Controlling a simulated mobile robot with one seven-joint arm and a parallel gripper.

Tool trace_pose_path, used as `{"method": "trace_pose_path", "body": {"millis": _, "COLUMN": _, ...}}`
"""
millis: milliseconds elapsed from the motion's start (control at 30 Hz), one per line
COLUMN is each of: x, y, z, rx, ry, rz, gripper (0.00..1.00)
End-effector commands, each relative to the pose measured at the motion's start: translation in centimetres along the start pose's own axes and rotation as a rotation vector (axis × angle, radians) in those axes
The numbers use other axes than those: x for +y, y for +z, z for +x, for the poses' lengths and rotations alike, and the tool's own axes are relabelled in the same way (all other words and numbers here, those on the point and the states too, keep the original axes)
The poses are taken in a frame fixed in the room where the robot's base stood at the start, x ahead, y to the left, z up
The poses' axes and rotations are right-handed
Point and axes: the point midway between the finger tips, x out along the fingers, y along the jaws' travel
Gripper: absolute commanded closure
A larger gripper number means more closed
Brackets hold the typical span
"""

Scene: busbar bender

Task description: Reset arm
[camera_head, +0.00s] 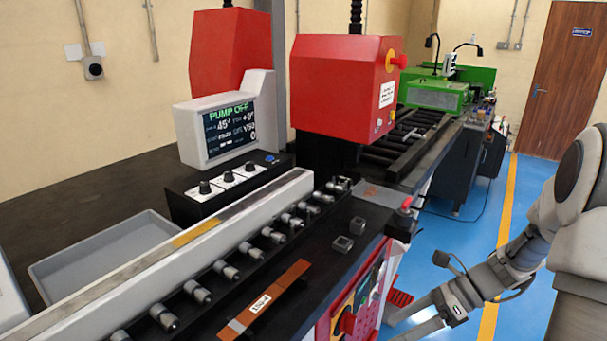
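My arm comes in at the right edge and slants down and left over the blue floor, beside the machine's red front. Its far end, with my gripper (402,325), is low in the picture next to the machine's front panel. The fingertips are partly hidden or cut off at the bottom edge, so I cannot tell whether they are open or shut. I see no object held there.
The busbar bender's black table (330,262) fills the left and middle, with a red head (340,85) and a control screen (230,128) reading "PUMP OFF". A red-knobbed lever (406,204) stands at the table's right edge. Blue floor (470,235) is clear between machine and arm.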

Motion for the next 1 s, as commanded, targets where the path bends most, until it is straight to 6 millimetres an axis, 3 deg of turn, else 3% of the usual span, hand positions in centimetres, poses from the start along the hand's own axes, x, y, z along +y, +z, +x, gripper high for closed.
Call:
{"method": "trace_pose_path", "body": {"millis": 100, "x": 2.7, "y": 2.3, "z": -0.9, "rx": 0.134, "ry": -0.011, "rz": -0.217, "gripper": 0.0}}
{"method": "trace_pose_path", "body": {"millis": 400, "x": 8.8, "y": 5.9, "z": -3.0, "rx": 0.445, "ry": -0.011, "rz": -0.754, "gripper": 0.0}}
{"method": "trace_pose_path", "body": {"millis": 1000, "x": 19.0, "y": 10.5, "z": -8.1, "rx": 1.037, "ry": 0.027, "rz": -1.77, "gripper": 0.0}}
